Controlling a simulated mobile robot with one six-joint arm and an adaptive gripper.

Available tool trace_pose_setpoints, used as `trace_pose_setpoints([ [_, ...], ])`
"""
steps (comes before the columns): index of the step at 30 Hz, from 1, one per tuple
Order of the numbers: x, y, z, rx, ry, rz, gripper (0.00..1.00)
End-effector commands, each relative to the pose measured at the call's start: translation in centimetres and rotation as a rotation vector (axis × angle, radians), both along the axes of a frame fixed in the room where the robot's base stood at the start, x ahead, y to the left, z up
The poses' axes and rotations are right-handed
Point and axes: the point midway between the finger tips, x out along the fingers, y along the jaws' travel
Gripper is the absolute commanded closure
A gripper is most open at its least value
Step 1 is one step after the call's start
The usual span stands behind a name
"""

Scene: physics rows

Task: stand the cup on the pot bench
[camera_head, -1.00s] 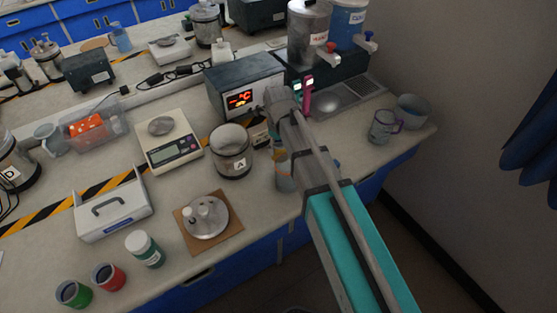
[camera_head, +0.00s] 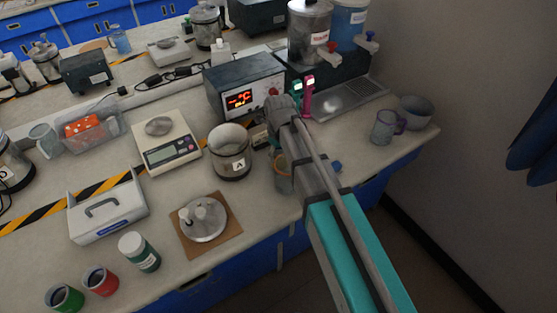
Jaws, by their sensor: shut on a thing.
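A greyish see-through cup (camera_head: 282,182) with an orange-brown rim shows just left of my arm, at the front edge of the bench (camera_head: 262,205). My gripper (camera_head: 274,142) is at the end of the teal and grey arm and is shut on this cup. The arm hides part of the cup and most of the fingers. I cannot tell whether the cup's base touches the bench. An open pot marked A (camera_head: 230,155) stands on the bench just left of the cup. Its likely lid (camera_head: 205,219) lies on a brown board in front.
A scale (camera_head: 168,145), a heater box with a red display (camera_head: 242,87) and a purple-handled mug (camera_head: 384,127) stand on the bench. Red (camera_head: 100,281) and green (camera_head: 65,298) cups and a white-capped jar (camera_head: 140,251) are front left. Bare bench lies around the board.

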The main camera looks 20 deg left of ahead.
Motion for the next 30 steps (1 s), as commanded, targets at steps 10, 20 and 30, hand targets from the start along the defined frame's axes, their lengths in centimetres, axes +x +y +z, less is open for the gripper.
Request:
trace_pose_setpoints([
  [10, 0.0, 0.0, -1.6, 0.0, 0.0, 0.0, 0.75],
  [20, 0.0, 0.0, -1.7, 0.0, 0.0, 0.0, 0.75],
  [30, 0.0, 0.0, -1.9, 0.0, 0.0, 0.0, 0.0],
])
